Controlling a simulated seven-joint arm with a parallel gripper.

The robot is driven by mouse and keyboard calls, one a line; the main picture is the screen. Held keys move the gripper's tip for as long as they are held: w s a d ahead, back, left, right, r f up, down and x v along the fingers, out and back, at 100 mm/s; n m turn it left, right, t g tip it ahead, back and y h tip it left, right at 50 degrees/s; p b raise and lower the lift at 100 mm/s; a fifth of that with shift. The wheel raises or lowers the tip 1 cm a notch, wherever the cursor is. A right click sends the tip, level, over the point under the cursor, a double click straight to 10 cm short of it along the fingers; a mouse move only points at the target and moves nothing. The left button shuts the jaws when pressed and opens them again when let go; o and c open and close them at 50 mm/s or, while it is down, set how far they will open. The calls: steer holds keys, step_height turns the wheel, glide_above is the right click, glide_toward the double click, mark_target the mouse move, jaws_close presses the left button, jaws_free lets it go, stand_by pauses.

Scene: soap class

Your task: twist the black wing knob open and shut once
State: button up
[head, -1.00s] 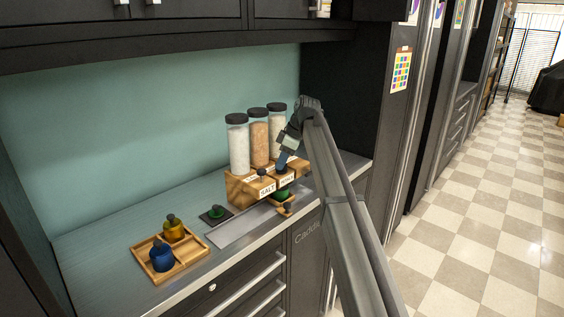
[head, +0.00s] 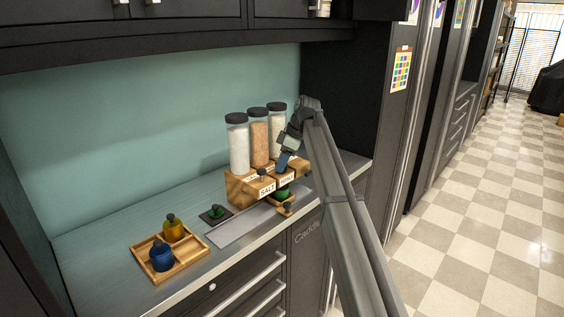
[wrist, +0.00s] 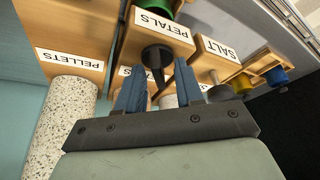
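The black wing knob (wrist: 156,57) sits on the front of the wooden dispenser block labelled PETALS (wrist: 161,24) in the wrist view. Its wing points down the picture, toward my gripper. My gripper (wrist: 157,80) is open, with one blue finger on each side of the wing. Gaps show between the wing and the fingers; I cannot tell whether either touches it. In the head view my gripper (head: 282,163) is at the dispenser's front and hides this knob. Another dark knob (head: 262,172) is above the SALT label (head: 267,189).
Three clear jars with black lids, one of them pink-filled (head: 259,140), stand on the dispenser. A green container (head: 282,194) is below the spouts. A wooden tray (head: 187,262) with a blue bottle (head: 161,257) and yellow bottle (head: 173,230) is at left. A PELLETS label (wrist: 69,63) is beside PETALS.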

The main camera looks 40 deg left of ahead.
steer(key=shift+r, duration=0.2)
steer(key=v, duration=1.3)
steer(key=shift+d+r, duration=0.15)
steer(key=shift+r, duration=0.15)
steer(key=shift+w, duration=0.15)
steer(key=s+v, duration=0.2)
steer(key=v, duration=0.7)
steer(key=shift+s+d, duration=0.4)
steer(key=shift+s, duration=0.1)
stand_by(0.6)
steer(key=shift+r, duration=0.1)
